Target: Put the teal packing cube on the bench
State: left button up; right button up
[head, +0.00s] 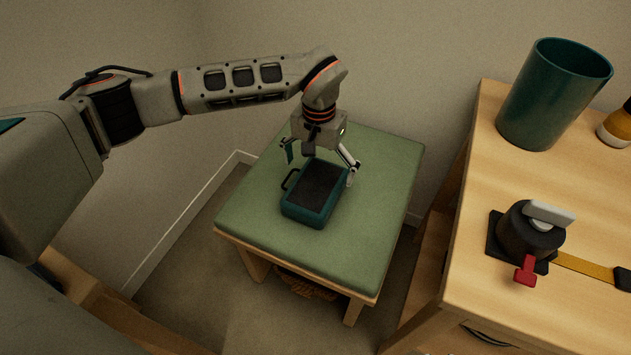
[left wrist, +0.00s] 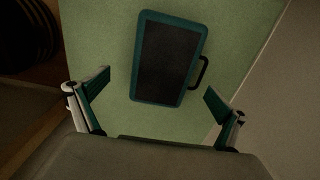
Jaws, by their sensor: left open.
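The teal packing cube (head: 314,194) with a dark top panel and a black side handle lies flat on the green-topped bench (head: 268,238). It also shows in the left wrist view (left wrist: 166,60), with the handle on its right side. My left gripper (head: 322,168) is above the far end of the cube with its fingers spread wide. In the left wrist view the open fingers (left wrist: 157,96) are empty and apart from the cube, which lies beyond them on the bench (left wrist: 225,25). My right gripper is not in view.
At the right, a wooden table (head: 465,285) holds a teal bin (head: 553,95), a dark round device with a red lever (head: 530,235), a yellow strap (head: 590,267) and an orange-white object (head: 618,127). The bench has bare room around the cube. A wall stands behind it.

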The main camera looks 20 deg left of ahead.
aim_at(318, 184)
pick_arm(q)
notch_tip(318, 184, up, 5)
jog(key=shift+f+p, duration=0.1)
jog(key=shift+p, duration=0.35)
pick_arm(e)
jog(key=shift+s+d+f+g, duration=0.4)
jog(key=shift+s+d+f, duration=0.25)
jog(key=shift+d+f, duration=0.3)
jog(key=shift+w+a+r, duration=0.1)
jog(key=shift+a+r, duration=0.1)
